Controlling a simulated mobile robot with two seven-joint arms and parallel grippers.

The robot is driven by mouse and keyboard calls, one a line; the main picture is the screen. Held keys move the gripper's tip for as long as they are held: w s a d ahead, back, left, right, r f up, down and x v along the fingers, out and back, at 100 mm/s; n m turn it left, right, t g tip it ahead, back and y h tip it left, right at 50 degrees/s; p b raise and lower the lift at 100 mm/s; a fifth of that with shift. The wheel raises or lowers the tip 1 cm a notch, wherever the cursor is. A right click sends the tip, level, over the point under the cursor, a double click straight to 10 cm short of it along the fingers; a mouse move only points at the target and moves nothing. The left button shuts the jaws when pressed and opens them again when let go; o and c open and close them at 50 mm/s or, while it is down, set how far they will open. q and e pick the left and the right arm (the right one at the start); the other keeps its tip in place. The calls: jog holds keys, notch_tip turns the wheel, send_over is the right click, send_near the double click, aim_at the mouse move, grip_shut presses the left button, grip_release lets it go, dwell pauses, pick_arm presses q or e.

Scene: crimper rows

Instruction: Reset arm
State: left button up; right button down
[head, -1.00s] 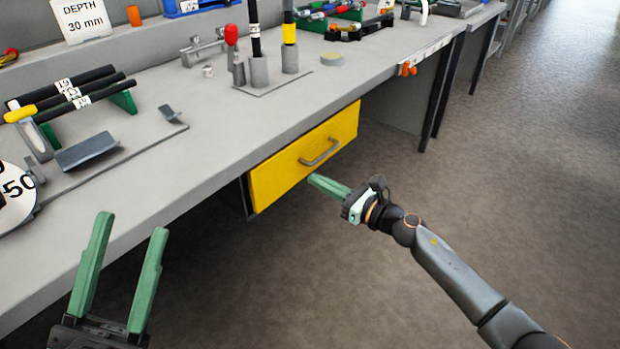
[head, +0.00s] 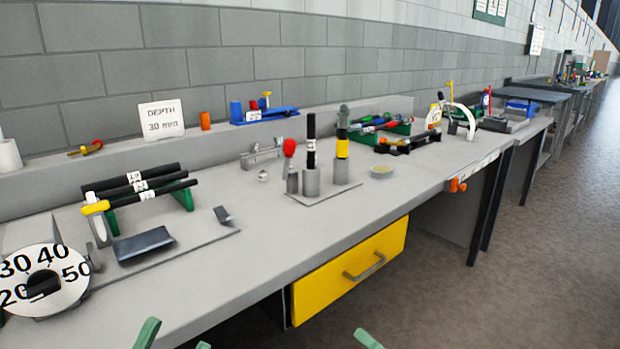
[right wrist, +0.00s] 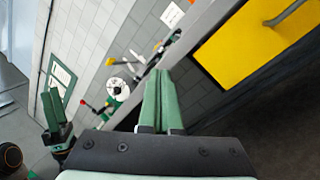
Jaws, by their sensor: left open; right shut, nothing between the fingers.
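My left gripper (head: 175,338) shows at the bottom edge of the head view as two green fingertips, spread apart and empty. My right gripper (head: 368,340) shows only as a green fingertip at the bottom edge, below the yellow drawer. In the right wrist view my right gripper's two green fingers (right wrist: 164,78) lie together with nothing between them. My left gripper (right wrist: 55,115) also shows at the left of that view. The rest of both arms is out of the head view.
The yellow drawer (head: 335,283) with a grey handle (head: 366,266) sits under the grey bench (head: 270,262). A numbered dial (head: 72,262), black rods (head: 140,172) and upright cylinders (head: 312,182) stand on the bench. Open floor (head: 560,270) lies to the right.

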jog(key=s+d+r+m+t+h+p, duration=0.1)
jog(key=s+r+m+t, duration=0.3)
jog(key=s+r+m, duration=0.55)
jog(key=s+d+r+m+t, duration=0.2)
jog(key=s+r+m+t, duration=0.35)
jog(key=m, duration=0.75)
pick_arm(q)
jog(key=w+a+f+n+g+y+p, duration=0.4)
jog(key=w+f+n+y+p, duration=0.5)
jog(key=p, duration=0.6)
pick_arm(e)
jog(key=w+d+f+m+g+h, duration=0.2)
jog(key=w+f+m+g+h, duration=0.55)
jog(key=h, duration=0.25)
pick_arm(q)
jog(key=s+f+n+g+y+p, duration=0.1)
jog(key=s+f+g+y+p, duration=0.3)
jog(key=s+f+g+p, duration=0.5)
jog(key=s+f+p, duration=0.1)
jog(key=s+p, duration=0.1)
jog(key=shift+f+n+p, duration=0.3)
jog(key=shift+p, duration=0.1)
pick_arm(e)
jog(key=s+d+f+m+g+h, duration=0.1)
jog(key=s+f+m+g+h, duration=0.1)
jog(key=s+f+g, duration=0.5)
notch_tip(320, 180, down, 4)
jog(key=shift+s+d+f, duration=0.1)
jog(key=shift+s+d, duration=0.25)
jog(key=shift+s, duration=0.6)
